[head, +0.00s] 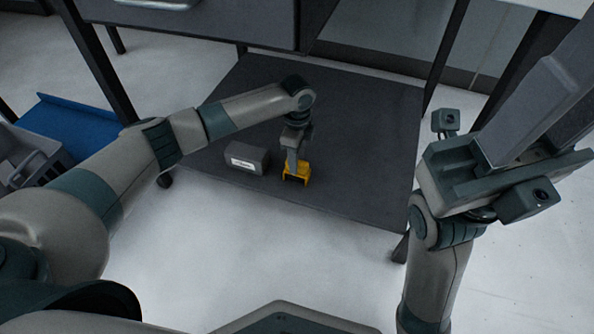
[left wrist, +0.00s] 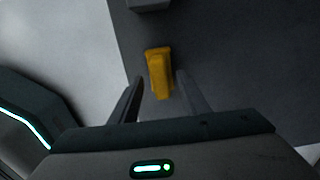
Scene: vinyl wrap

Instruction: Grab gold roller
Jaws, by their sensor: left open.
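The gold roller (head: 296,178) is a small yellow-gold piece on the dark lower shelf, near its front edge. My left gripper (head: 293,160) points down at it from above and partly covers it in the head view. In the left wrist view the gold roller (left wrist: 159,72) lies between the two spread fingertips of my left gripper (left wrist: 160,84), with a gap to each finger. The left gripper is open and holds nothing. My right gripper (head: 555,100) is raised at the right, away from the roller; its fingertips run toward the picture edge.
A grey box with a white label (head: 246,158) stands on the shelf (head: 370,150) just left of the roller. Dark table legs (head: 444,55) and a drawer unit (head: 200,20) frame the shelf. The shelf right of the roller is clear.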

